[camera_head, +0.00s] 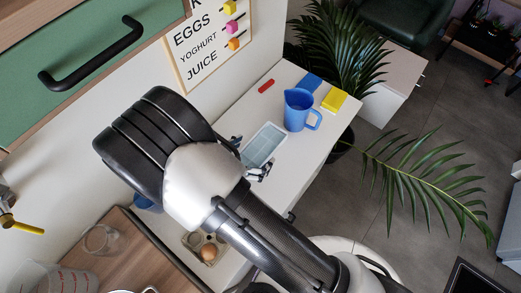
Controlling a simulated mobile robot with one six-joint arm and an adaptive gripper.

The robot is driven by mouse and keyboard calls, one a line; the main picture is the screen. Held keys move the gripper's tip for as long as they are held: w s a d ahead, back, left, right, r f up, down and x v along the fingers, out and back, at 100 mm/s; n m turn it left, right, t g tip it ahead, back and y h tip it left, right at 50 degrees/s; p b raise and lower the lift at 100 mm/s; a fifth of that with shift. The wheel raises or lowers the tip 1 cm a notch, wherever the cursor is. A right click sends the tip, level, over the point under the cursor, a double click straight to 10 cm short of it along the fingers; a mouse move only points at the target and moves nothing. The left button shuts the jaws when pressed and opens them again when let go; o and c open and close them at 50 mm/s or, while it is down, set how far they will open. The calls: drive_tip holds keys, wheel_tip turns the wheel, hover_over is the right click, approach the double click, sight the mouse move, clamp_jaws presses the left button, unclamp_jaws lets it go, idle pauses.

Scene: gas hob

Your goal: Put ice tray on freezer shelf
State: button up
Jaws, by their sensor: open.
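The ice tray (265,143), a pale rectangular tray with a light blue inside, lies on the white counter. My gripper (250,159) is open at the tray's near end, with one finger at its left and one at its lower right. I cannot tell whether the fingers touch the tray. My arm hides part of the gripper and the counter below it. I cannot make out a freezer shelf in this view.
A blue jug (297,110) stands just right of the tray. A red object (266,86), a blue cloth-like item (308,83) and a yellow one (334,100) lie behind. A green drawer (75,60) is upper left. An egg (209,253) sits below my arm.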

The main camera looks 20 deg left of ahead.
sight(260, 149)
drive_tip(key=x, duration=0.2)
drive_tip(key=shift+w+f, duration=0.15)
drive_tip(key=shift+w, duration=0.15)
drive_tip(key=shift+c, duration=0.5)
drive_tip(key=c, duration=1.4)
